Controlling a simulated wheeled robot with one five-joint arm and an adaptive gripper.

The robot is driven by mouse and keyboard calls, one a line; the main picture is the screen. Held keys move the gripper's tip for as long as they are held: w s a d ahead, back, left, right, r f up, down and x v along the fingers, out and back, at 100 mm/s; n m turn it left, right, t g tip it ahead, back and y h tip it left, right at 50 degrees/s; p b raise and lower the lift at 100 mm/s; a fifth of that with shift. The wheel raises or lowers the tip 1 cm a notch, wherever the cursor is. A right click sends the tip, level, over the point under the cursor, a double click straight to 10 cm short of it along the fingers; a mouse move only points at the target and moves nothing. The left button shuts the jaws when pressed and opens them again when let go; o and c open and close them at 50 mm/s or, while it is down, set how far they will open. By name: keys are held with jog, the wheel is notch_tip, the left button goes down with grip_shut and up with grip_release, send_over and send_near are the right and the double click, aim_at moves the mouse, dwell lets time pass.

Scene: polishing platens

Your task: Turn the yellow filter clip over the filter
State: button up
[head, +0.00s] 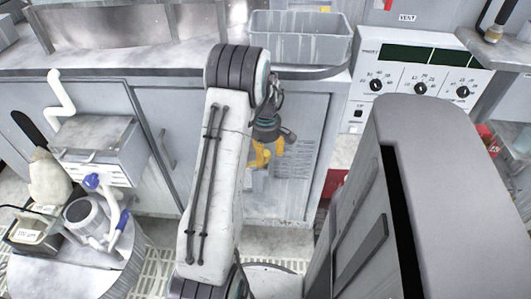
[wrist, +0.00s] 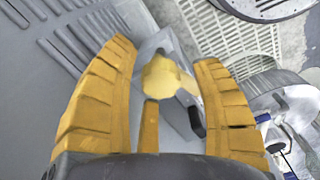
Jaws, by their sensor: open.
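My gripper (head: 266,153) hangs in front of the grey cabinet in the head view, fingers pointing down. In the wrist view its two ribbed orange-yellow fingers (wrist: 166,62) are spread wide, with nothing pinched between them. A pale yellow knobbed piece (wrist: 165,78), which looks like the filter clip, shows between and beyond the fingers. I cannot tell whether anything touches it. A narrow orange bar (wrist: 149,127) stands below it in that view; I cannot tell what it belongs to. A grey box-like body lies behind the yellow piece. The filter itself cannot be made out. In the head view my arm and gripper hide this spot.
A grey bin (head: 300,38) stands on the worktop above. A control panel with dials (head: 420,80) is at right. Floor grating (wrist: 225,35) shows beyond the fingers.

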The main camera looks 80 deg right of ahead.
aim_at(266, 153)
jog(key=shift+o, duration=0.2)
jog(key=c, duration=1.2)
jog(key=shift+a+m, duration=0.15)
jog(key=shift+m, duration=2.05)
grip_shut()
jog(key=o, duration=1.2)
grip_release()
jog(key=shift+c, duration=0.2)
jog(key=shift+r, duration=0.1)
notch_tip(266, 153, up, 12)
